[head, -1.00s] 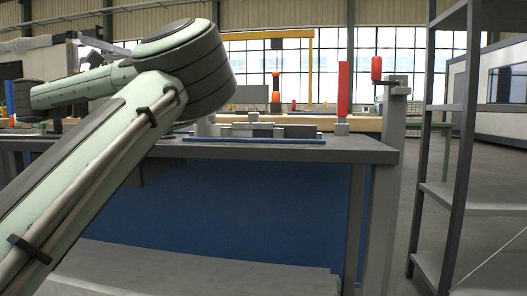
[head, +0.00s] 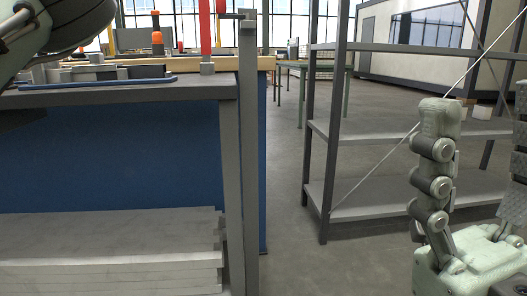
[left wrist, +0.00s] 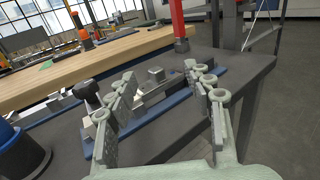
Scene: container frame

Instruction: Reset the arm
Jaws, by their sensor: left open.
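My left arm (head: 60,28) shows only as a pale green and dark link at the upper left of the head view. My left gripper (left wrist: 160,80) is in the left wrist view, its two fingers spread apart with nothing held between them. It is over the workbench top (left wrist: 180,125), where metal parts lie on a blue strip (left wrist: 165,108) beyond and between the fingers. My right gripper (head: 480,110) stands at the right edge of the head view, fingers upward and apart, with no object between them. Its far finger is partly cut off by the frame.
The grey workbench (head: 110,96) with blue panel fills the left. A post (head: 249,150) stands at its right end. A metal shelf rack (head: 370,205) stands behind my right gripper. Bare floor (head: 283,190) lies between. A red upright (left wrist: 179,20) rises from the bench.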

